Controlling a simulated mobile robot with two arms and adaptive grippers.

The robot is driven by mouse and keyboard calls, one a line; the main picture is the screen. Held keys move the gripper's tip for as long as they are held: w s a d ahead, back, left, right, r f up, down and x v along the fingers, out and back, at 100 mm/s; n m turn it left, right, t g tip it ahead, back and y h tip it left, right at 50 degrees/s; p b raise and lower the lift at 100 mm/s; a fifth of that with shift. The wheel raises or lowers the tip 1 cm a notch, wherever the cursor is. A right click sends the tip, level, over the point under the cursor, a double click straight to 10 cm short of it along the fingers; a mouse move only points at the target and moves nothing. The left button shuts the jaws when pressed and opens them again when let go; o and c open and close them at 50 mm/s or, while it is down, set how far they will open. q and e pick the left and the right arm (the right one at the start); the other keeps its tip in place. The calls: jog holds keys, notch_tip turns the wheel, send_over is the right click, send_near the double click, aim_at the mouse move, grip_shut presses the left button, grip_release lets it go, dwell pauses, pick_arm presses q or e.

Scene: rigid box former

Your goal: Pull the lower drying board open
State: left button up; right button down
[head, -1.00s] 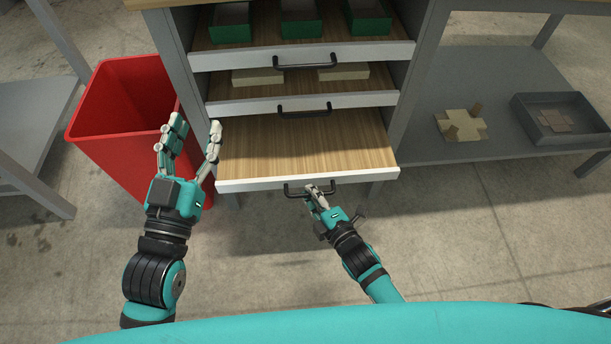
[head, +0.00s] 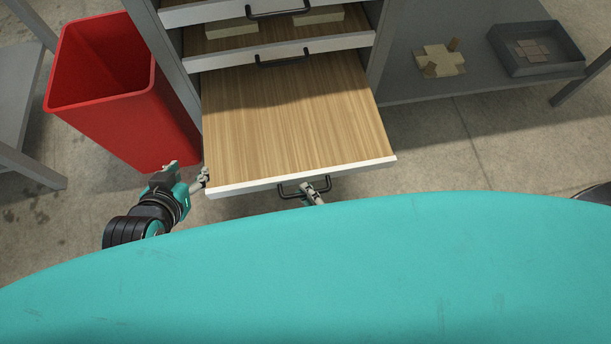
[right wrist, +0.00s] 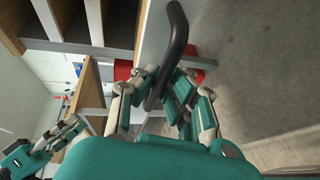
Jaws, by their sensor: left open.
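The lower drying board (head: 290,120) is a bare wood-topped drawer with a white front edge, standing well out of the cabinet below the other boards. Its black bar handle (head: 304,187) is on the front edge and shows large in the right wrist view (right wrist: 175,50). My right gripper (head: 312,190) is at this handle; in the right wrist view its fingers (right wrist: 152,88) close around the bar. My body hides most of the right arm. My left gripper (head: 188,172) is open and empty, just left of the board's front left corner.
A red bin (head: 120,90) stands left of the cabinet. Two boards above have black handles; the middle one (head: 280,50) carries pale blocks (head: 232,28). A grey shelf at right holds a pale cross-shaped piece (head: 440,60) and a grey tray (head: 535,50).

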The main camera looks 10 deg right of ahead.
jog(key=shift+s+r, duration=0.15)
jog(key=c, duration=1.4)
grip_release()
jog(key=v, duration=1.2)
jog(key=shift+d, duration=0.1)
